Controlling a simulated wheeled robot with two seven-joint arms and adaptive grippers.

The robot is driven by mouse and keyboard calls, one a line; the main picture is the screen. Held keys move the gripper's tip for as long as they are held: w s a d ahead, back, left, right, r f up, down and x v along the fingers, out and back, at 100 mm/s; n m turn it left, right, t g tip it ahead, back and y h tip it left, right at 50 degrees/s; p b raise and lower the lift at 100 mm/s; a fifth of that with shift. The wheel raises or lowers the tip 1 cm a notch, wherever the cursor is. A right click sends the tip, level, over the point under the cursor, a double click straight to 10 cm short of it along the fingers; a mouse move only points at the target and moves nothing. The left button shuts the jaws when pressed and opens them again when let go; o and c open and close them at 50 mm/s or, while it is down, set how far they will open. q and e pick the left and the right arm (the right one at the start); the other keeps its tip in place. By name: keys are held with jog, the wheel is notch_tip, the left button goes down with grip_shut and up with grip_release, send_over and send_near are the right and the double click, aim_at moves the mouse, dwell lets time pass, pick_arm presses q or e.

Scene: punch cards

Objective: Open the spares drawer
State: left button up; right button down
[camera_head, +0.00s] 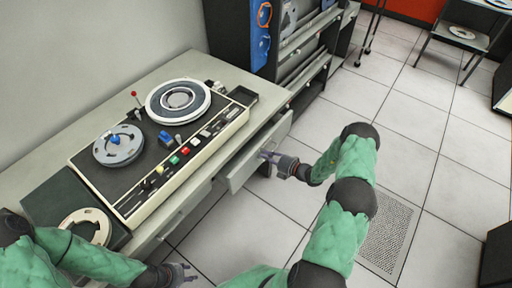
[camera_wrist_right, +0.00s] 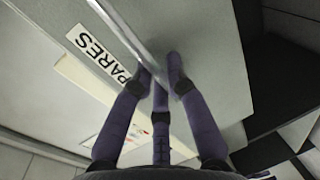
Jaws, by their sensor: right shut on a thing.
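The spares drawer (camera_head: 240,176) is the grey drawer at the right end of the desk in the head view. Its front stands out from the desk, so it is partly open. In the right wrist view the drawer front (camera_wrist_right: 200,40) carries a white label (camera_wrist_right: 97,53) reading "PARES", its first letter hidden. A thin metal bar handle (camera_wrist_right: 117,28) runs across the front. My right gripper (camera_head: 267,156) is shut on this handle, and its purple fingers (camera_wrist_right: 160,75) show around it. My left gripper (camera_head: 187,272) is empty, low at the bottom edge, with its fingers apart.
The grey desk (camera_head: 165,72) bears a tape deck (camera_head: 150,195) with two reels and coloured buttons. Another closed drawer front (camera_head: 185,213) lies to the left. A dark equipment rack (camera_head: 235,35) stands behind.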

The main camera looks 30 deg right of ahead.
jog(key=f+p+v, duration=0.2)
jog(key=f+v, duration=0.1)
jog(key=v, duration=1.4)
jog(key=shift+s+d+f, duration=0.3)
jog(key=shift+s+f, duration=0.05)
jog(key=shift+s, duration=0.15)
jog(key=c, duration=1.5)
grip_release()
jog(key=v, duration=1.2)
jog(key=shift+f, duration=0.1)
